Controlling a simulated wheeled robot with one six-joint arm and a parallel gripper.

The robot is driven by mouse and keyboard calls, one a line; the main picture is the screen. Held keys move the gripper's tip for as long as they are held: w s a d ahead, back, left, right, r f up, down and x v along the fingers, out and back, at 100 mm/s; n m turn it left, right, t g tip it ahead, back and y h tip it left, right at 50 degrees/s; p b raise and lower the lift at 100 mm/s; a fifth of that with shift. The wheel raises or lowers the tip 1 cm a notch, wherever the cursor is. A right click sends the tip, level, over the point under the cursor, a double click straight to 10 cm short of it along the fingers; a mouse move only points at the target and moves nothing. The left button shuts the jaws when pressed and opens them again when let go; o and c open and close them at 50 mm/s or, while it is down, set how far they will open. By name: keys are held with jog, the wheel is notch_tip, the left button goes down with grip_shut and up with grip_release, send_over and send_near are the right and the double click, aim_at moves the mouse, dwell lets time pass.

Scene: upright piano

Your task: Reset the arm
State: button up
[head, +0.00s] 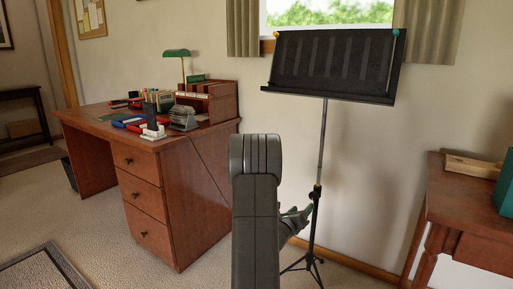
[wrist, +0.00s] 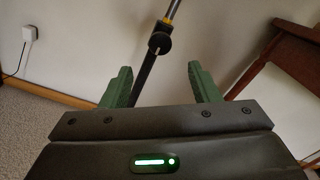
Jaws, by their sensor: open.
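My arm (head: 256,200) stands upright in the lower middle of the head view. My gripper (wrist: 160,85) shows in the wrist view with its two green fingers wide apart and nothing between them. In the head view my gripper (head: 297,217) is partly hidden behind my arm, close to the pole of the black music stand (head: 333,60). In the wrist view the stand's pole (wrist: 158,45) with its knob shows beyond the fingers; I cannot tell the exact gap.
A wooden desk (head: 145,208) with a green lamp (head: 177,54) and stationery stands left. A wooden table (head: 470,215) stands right. Carpet (head: 95,225) is clear at the front left, beside a rug (head: 42,272). A wall plug (wrist: 29,34) shows in the wrist view.

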aim_at(312, 197)
jog(key=b+x, duration=0.1)
jog(key=x, duration=0.8)
jog(key=shift+w+d, duration=0.1)
jog(key=shift+w, duration=0.05)
jog(key=n, duration=1.5)
jog(key=shift+n, duration=0.4)
jog(key=n, duration=0.5)
jog(key=shift+f, duration=0.1)
